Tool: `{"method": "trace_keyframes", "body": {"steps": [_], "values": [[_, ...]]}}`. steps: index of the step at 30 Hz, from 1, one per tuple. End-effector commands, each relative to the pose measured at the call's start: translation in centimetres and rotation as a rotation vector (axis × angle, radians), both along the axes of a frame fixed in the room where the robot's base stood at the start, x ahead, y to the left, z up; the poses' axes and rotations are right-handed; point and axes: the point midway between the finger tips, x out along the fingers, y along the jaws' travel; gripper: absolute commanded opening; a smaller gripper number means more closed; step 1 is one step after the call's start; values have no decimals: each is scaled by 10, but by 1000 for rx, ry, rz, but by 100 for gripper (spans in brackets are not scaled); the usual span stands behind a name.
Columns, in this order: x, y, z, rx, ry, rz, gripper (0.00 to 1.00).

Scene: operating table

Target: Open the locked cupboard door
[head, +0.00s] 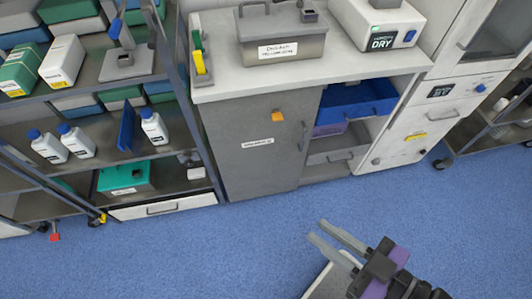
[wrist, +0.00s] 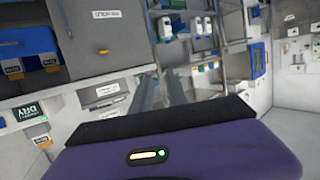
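The cupboard door (head: 250,165) is a dark grey panel under the white counter, and it is closed. An orange lock piece (head: 278,116) sits near its top right, above a white label (head: 257,143). A grey vertical handle (head: 303,136) is at its right edge. The door (wrist: 110,35) and orange piece (wrist: 104,52) also show, upside down, in the wrist view. My gripper (head: 319,231) is over the blue floor in front of the cupboard, apart from it. Its two grey fingers (wrist: 160,88) are spread with nothing visible between them.
Right of the door are a blue bin (head: 358,98) and an open-fronted drawer bay. A shelf rack (head: 172,95) with bottles and boxes stands close on the left. A grey box (head: 283,40) and a DRY unit (head: 385,22) stand on the counter. The floor (head: 230,255) before the door is clear.

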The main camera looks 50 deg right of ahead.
Motion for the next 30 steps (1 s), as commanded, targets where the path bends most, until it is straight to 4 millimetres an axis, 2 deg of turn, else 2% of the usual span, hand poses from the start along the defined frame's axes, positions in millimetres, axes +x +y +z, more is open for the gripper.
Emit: {"method": "trace_keyframes", "body": {"steps": [2,5,14,20,24,27,30], "values": [[8,-6,-1,0,-24,-41,20],[30,-19,-7,9,-84,-128,20],[105,-82,-90,65,-225,-429,20],[156,-145,-145,50,-295,-588,20],[187,-201,-181,14,-327,-686,20],[203,-238,-205,-18,-330,-740,20],[212,-260,-229,-48,-311,-770,20]]}}
